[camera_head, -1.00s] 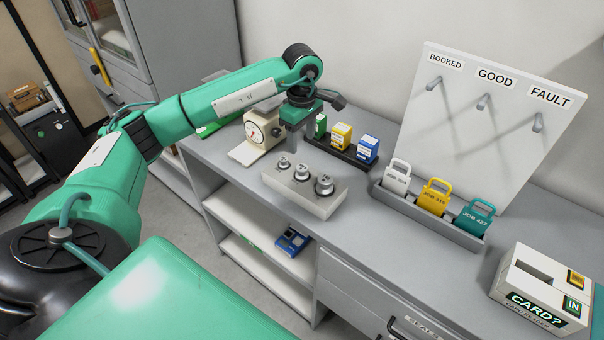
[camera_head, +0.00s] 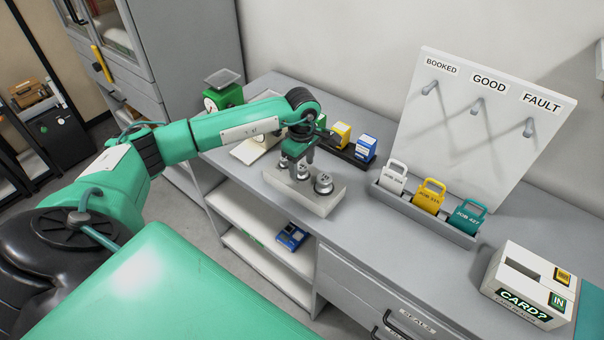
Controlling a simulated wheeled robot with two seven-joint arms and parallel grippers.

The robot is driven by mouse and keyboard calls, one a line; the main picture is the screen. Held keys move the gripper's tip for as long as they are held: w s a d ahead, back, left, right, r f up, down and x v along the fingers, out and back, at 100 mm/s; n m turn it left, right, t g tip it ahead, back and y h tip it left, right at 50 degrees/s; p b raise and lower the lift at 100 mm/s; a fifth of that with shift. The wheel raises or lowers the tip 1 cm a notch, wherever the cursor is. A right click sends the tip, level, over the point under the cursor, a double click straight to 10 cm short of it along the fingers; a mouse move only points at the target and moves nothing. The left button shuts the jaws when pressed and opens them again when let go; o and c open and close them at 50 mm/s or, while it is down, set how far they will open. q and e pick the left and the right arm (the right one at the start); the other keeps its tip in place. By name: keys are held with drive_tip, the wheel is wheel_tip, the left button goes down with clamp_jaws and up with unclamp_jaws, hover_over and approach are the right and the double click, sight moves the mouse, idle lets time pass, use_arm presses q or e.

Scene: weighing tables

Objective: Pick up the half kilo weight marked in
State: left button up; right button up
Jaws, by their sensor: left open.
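Silver knobbed weights stand in a pale grey block (camera_head: 319,205) on the grey counter. The right weight (camera_head: 323,183) shows clearly, and the middle weight (camera_head: 301,171) shows partly under my left gripper. The left weight is mostly hidden behind the gripper. The marks on the weights are too small to read. My left gripper (camera_head: 297,163) is open and points down over the left and middle part of the block, its fingers close to the weight tops. I cannot tell whether a finger touches one. My right gripper is not in view.
Behind the block are a cream dial scale (camera_head: 250,150), partly hidden by my arm, and yellow and blue boxes (camera_head: 366,148) in a dark tray. A green scale (camera_head: 222,92) stands farther back. Job tags in a grey tray (camera_head: 420,215), a hook board (camera_head: 480,130) and a card box (camera_head: 528,285) are right.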

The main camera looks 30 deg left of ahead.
use_arm(q)
clamp_jaws()
drive_tip(key=shift+r, duration=0.1)
